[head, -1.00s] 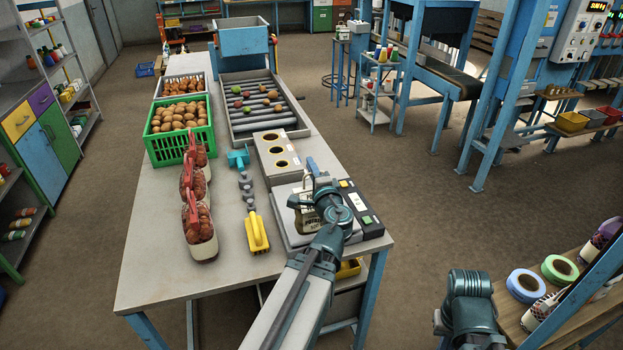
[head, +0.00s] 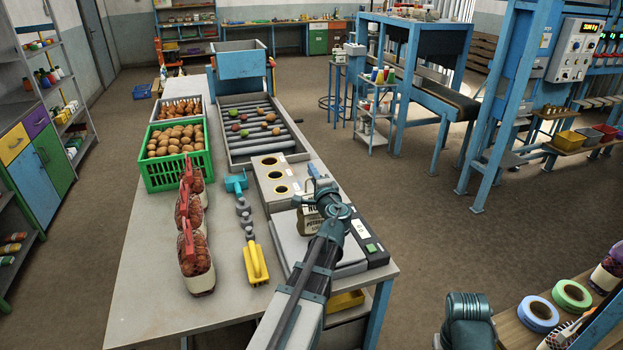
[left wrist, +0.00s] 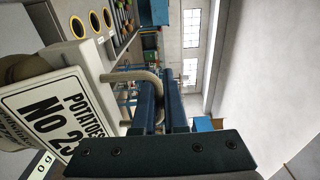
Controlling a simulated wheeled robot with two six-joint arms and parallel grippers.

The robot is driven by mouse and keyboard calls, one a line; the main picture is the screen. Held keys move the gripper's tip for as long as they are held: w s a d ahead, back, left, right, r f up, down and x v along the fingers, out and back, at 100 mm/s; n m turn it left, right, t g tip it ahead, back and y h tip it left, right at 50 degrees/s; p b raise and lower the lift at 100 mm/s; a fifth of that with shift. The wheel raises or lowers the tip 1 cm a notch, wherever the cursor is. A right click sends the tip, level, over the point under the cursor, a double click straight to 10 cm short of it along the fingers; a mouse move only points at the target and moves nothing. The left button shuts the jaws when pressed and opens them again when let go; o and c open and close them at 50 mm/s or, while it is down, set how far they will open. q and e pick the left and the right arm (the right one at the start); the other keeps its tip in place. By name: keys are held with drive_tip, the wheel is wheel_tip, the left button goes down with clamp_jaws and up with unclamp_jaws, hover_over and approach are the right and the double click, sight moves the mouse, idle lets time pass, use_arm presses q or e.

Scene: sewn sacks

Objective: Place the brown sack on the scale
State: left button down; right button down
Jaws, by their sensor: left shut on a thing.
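The brown sack (head: 311,226) hangs upright at my left gripper, over the far part of the scale (head: 348,269) in the head view. My left gripper (head: 318,187) is shut on the sack's beige loop handle. In the left wrist view the handle (left wrist: 150,78) passes between the blue fingers (left wrist: 158,100), and the sack's white label (left wrist: 48,115) reads "POTATOES". The scale is a grey plate with a dark panel at its right. My arm hides part of the plate and sack, and I cannot tell whether the sack's bottom touches it. My right gripper's fingers are out of view.
A box with round holes (head: 270,172) stands just behind the scale. A yellow-handled tool (head: 255,262) and several netted bags (head: 196,265) lie to the left. A green crate of potatoes (head: 178,175) and a roller tray (head: 262,155) are farther back. The table's front left is clear.

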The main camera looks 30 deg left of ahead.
use_arm(q)
drive_tip(key=shift+w+a+f+b, duration=0.25)
drive_tip(key=shift+w+f+b, duration=0.1)
drive_tip(key=shift+f+b, duration=0.25)
drive_tip(key=shift+w+a+f+b, duration=0.2)
drive_tip(key=shift+w+f+b, duration=0.2)
drive_tip(key=shift+f+b, duration=0.25)
drive_tip(key=shift+w+a+f+b, duration=0.25)
drive_tip(key=shift+w+f+b, duration=0.1)
drive_tip(key=shift+f+b, duration=0.25)
drive_tip(key=shift+f, duration=0.1)
drive_tip(key=shift+f, duration=0.15)
drive_tip(key=c, duration=1)
unclamp_jaws()
